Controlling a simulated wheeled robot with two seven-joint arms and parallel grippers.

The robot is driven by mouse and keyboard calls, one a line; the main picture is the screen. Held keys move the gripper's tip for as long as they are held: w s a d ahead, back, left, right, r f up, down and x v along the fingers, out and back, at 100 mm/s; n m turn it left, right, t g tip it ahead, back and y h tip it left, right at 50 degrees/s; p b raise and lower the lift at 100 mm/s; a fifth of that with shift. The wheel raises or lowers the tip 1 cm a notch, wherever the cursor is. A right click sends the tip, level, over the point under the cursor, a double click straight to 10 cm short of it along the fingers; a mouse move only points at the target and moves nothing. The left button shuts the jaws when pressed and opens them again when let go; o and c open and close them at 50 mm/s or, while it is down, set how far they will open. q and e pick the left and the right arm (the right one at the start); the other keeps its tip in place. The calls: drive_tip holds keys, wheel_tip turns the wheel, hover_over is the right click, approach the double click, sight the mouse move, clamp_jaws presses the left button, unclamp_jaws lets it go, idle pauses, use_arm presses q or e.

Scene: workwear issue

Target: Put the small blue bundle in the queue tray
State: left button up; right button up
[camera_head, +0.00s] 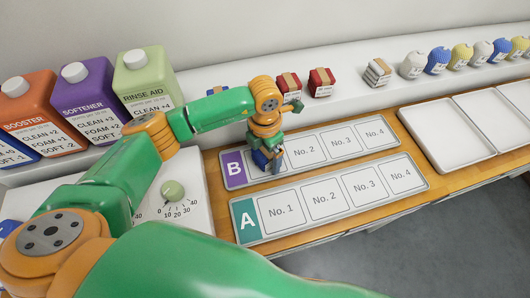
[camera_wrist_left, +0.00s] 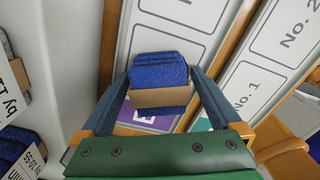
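My left gripper (camera_head: 268,160) points down over the left end of tray B (camera_head: 232,184), at its first space beside the purple B panel. In the left wrist view, its fingers (camera_wrist_left: 160,75) lie against both sides of a small blue bundle (camera_wrist_left: 158,70) with a brown paper band. The bundle shows partly in the head view (camera_head: 260,160), mostly hidden by the gripper. I cannot tell whether it touches the tray. Tray A (camera_head: 243,236), with a teal panel and numbered spaces, lies in front and looks empty. My right gripper is not in view.
Large bottles (camera_head: 148,82) stand at left beside a dial (camera_head: 172,191). Empty white trays (camera_head: 447,133) lie at right.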

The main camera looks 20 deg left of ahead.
use_arm(q)
drive_tip(key=shift+r, duration=0.1)
drive_tip(key=shift+r, duration=0.3)
wheel_tip(320, 180, up, 11)
drive_tip(key=shift+f+b, duration=0.2)
drive_tip(key=shift+b, duration=0.6)
drive_tip(key=shift+r, duration=0.5)
